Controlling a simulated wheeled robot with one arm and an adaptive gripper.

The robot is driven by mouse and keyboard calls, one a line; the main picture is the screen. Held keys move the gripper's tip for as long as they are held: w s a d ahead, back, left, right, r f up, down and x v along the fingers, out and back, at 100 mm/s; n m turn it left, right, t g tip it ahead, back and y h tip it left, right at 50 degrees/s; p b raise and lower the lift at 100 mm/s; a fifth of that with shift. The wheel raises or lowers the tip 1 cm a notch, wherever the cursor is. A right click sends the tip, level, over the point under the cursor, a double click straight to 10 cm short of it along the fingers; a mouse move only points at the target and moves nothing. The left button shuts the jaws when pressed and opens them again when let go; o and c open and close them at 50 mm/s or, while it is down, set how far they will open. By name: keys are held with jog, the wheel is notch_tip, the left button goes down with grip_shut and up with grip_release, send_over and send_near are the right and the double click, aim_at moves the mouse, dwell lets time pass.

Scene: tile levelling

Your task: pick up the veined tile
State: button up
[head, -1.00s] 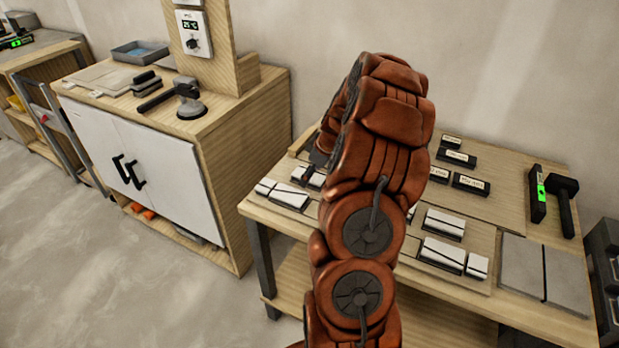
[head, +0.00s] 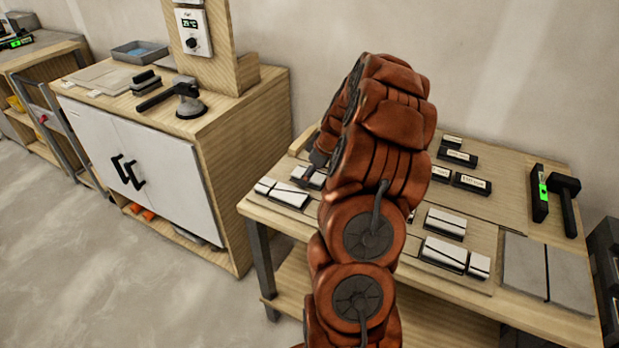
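Several small white tiles with dark lines lie on the workbench. One group is left of my arm, with a tile with a dark diagonal line (head: 289,198) at its front. Another group is right of my arm, with a larger tile (head: 443,254) and a small one (head: 479,265). I cannot tell for sure which is the veined tile. My gripper (head: 308,175) is mostly hidden behind my arm; a dark part of it shows low over the left group, close to a tile at the back. Its fingers are too small to read, and touching cannot be told.
Black labelled blocks (head: 471,183) stand at the back of the workbench (head: 510,215). A black mallet (head: 566,205), a level with a green display (head: 540,195) and grey slabs (head: 547,270) are at right. A cabinet (head: 215,150) with a suction lifter (head: 188,100) stands at left.

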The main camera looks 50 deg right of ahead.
jog(key=shift+c, duration=0.2)
jog(key=c, duration=1.3)
jog(key=shift+o, duration=0.2)
jog(key=shift+r+p, duration=0.2)
jog(key=shift+p, duration=0.3)
